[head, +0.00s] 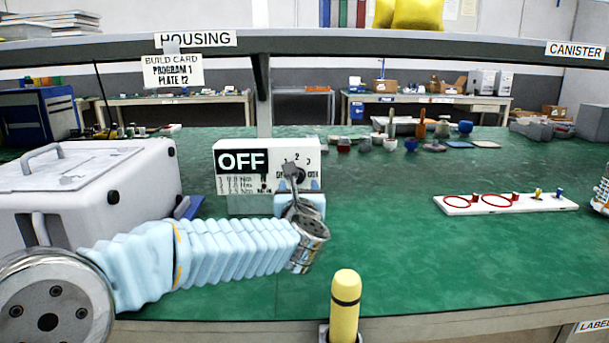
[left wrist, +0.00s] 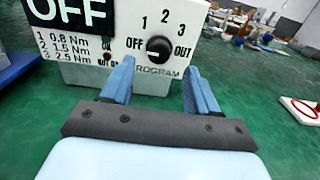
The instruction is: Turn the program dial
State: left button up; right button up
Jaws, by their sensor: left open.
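The white control box (head: 228,185) stands on the green bench in the head view, with a black display reading OFF. In the left wrist view, its black round program dial (left wrist: 159,47) sits among the labels OFF, 1, 2, 3 and OUT. A pale mark on the dial seems to face left, towards OFF. My left gripper (left wrist: 158,70) is open, with its two blue fingers just in front of and below the dial, one to each side. Contact cannot be told. In the head view, my left gripper (head: 296,178) covers much of the dial area. My right gripper is not in view.
A large light-grey case (head: 120,190) stands left of the box. A build card (head: 172,71) reading PROGRAM 1, PLATE 12 hangs above. A yellow-topped cylinder (head: 345,300) stands at the front edge. A white board with red rings (head: 505,204) lies right; the bench between is clear.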

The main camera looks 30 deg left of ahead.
aim_at(298, 180)
pick_arm(q)
jog(key=p+x, duration=0.1)
jog(key=x, duration=0.4)
jog(key=shift+w+a, duration=0.2)
jog(key=shift+w, duration=0.05)
jog(key=c, duration=1)
jog(key=shift+c, duration=0.2)
